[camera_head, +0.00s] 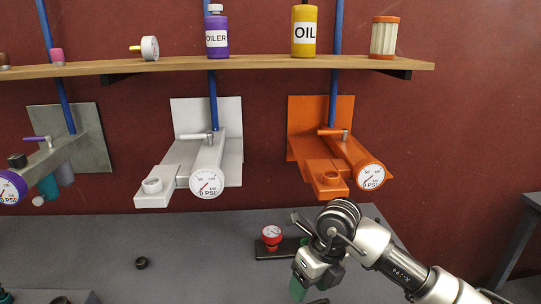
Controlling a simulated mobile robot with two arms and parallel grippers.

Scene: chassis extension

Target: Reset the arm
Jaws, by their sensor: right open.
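My right arm (405,270) comes in from the lower right and reaches over the grey bench (200,250). My right gripper (308,280) points down over the bench's front right part and is open. A green piece (297,289) shows right at its tip; I cannot tell whether it touches the fingers. My left gripper is not in view.
A red gauge (271,235) stands on a dark plate behind my gripper. A black ring (142,263) lies on the bench. White (205,160) and orange (335,160) gauge fixtures hang on the wall under a wooden shelf (260,62). The bench's middle left is mostly clear.

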